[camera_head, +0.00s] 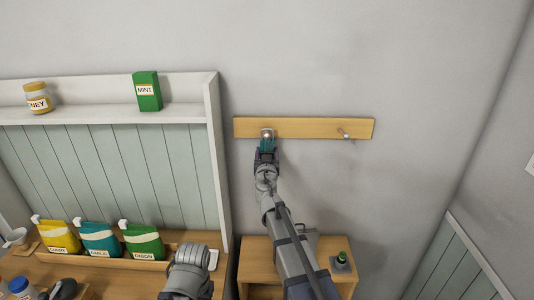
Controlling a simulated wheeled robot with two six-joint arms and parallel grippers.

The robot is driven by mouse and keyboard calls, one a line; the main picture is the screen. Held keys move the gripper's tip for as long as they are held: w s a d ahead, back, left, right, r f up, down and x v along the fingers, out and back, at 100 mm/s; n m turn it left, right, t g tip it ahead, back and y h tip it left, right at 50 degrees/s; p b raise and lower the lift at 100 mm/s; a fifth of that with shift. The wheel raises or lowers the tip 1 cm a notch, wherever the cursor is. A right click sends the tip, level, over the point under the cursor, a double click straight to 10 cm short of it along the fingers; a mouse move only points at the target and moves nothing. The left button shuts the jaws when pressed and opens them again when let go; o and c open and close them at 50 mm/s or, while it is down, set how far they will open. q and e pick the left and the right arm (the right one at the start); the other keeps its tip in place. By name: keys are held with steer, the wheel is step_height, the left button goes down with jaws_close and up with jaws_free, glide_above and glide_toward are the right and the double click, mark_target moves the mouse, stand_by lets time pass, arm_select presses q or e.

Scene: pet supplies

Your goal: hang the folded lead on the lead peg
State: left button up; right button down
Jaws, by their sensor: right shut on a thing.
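My right gripper (266,151) is raised to the wooden peg rail (305,128) on the wall, at the rail's left part. It is shut on a small teal thing (268,143), which looks like the folded lead. A pale, shiny round part (267,133) shows just above the teal, in front of the rail. I cannot tell whether it is a peg or part of the lead, nor whether the lead is around a peg. A bare metal peg (344,133) sticks out at the right. My left arm's end (190,270) is low at the left; its fingers are not clear.
A white-framed panel stands left of the rail, its shelf holding a honey jar (38,98) and a green mint box (147,91). Yellow, teal and green packets (143,241) stand below. A small wooden stand (255,247) is under my right arm. The wall right of the rail is clear.

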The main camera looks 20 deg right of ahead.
jaws_free()
steer(key=shift+s, duration=0.1)
